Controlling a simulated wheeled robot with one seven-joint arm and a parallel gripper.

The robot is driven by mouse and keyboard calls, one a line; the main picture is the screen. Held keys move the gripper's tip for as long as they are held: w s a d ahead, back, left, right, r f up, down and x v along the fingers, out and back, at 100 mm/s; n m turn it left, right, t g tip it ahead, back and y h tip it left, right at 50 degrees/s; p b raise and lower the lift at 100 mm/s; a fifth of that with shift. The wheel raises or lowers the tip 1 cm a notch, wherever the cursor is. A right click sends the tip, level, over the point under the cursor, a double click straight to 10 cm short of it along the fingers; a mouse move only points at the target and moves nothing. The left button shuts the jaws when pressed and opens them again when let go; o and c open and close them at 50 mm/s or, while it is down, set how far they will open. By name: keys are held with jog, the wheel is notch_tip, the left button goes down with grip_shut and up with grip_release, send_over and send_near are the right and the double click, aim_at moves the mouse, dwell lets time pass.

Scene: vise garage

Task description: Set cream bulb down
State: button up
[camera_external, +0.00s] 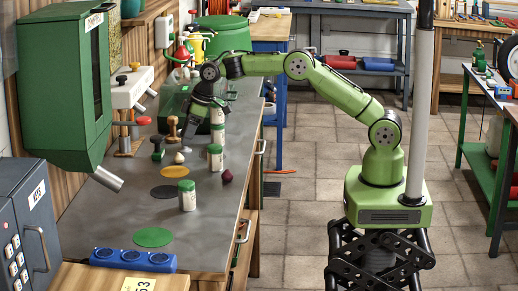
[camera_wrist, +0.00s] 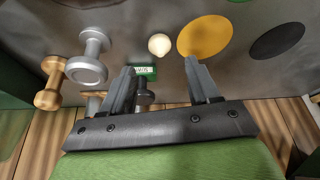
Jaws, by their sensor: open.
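The cream bulb (camera_external: 179,158) rests on the grey bench top, just behind the yellow disc (camera_external: 175,171) and apart from it. In the wrist view the cream bulb (camera_wrist: 160,45) lies beyond the fingertips, close to the left side of the yellow disc (camera_wrist: 207,37). My gripper (camera_external: 187,144) points down over the bench close to the bulb. In the wrist view my gripper (camera_wrist: 160,67) has its two fingers wide apart with nothing between the tips. The exact height of the fingertips over the bench is unclear.
A dark disc (camera_external: 165,192) and green disc (camera_external: 152,237) lie nearer. Green-lidded jars (camera_external: 187,198) (camera_external: 215,160) and a dark red bulb (camera_external: 227,177) stand right. A dark handled tool (camera_external: 157,150) stands left. The blue tray (camera_external: 133,259) sits at the front.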

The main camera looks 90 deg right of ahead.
jog(key=s+a+r, duration=0.2)
jog(key=s+r, duration=1.1)
jog(key=r, duration=0.1)
jog(key=s+r+m+h, duration=0.1)
jog(key=s+r, duration=0.2)
jog(key=s, duration=0.8)
jog(key=s+f+m+t, duration=0.1)
jog(key=s+f, duration=0.2)
jog(key=s, duration=0.7)
jog(key=s+f+m, duration=0.1)
jog(key=s+f, duration=0.2)
jog(key=s, duration=0.7)
notch_tip(320, 180, up, 8)
jog(key=p, duration=0.8)
jog(key=shift+w+f, duration=0.15)
jog(key=shift+f, duration=0.1)
